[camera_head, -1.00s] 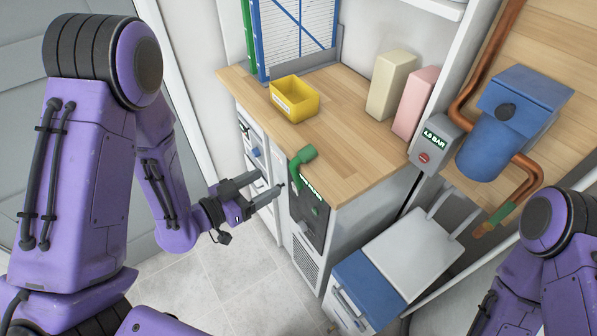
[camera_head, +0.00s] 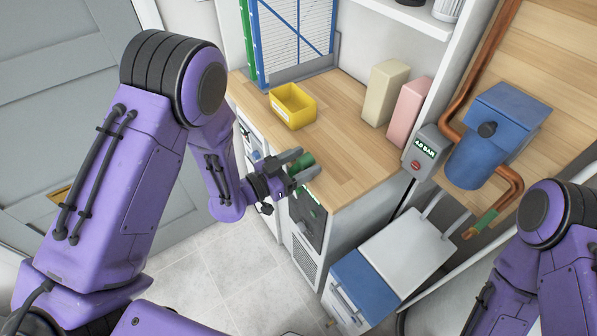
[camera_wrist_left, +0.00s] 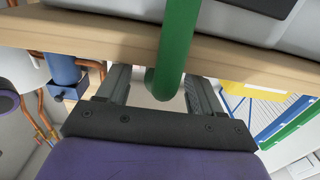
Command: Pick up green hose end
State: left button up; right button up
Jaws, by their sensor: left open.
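The green hose end (camera_head: 304,161) stands at the front edge of the wooden counter, above the dark panel of the cabinet. My left gripper (camera_head: 302,164) is at it, with its open fingers on either side, partly hiding it. In the left wrist view the green hose (camera_wrist_left: 176,48) runs down to a rounded end between the two fingers of my left gripper (camera_wrist_left: 158,88). The fingers look apart from the hose, with a gap on the left side. My right arm shows at the right edge, but its gripper is out of view.
The wooden counter (camera_head: 345,160) carries a yellow bin (camera_head: 292,106), a cream block (camera_head: 385,93) and a pink block (camera_head: 408,108). A grey box (camera_head: 430,150) and a blue unit with copper pipes (camera_head: 485,150) are at the right. Tiled floor lies open below.

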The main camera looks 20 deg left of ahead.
pick_arm(q)
jog(key=c, duration=1.1)
jog(key=shift+s, duration=0.1)
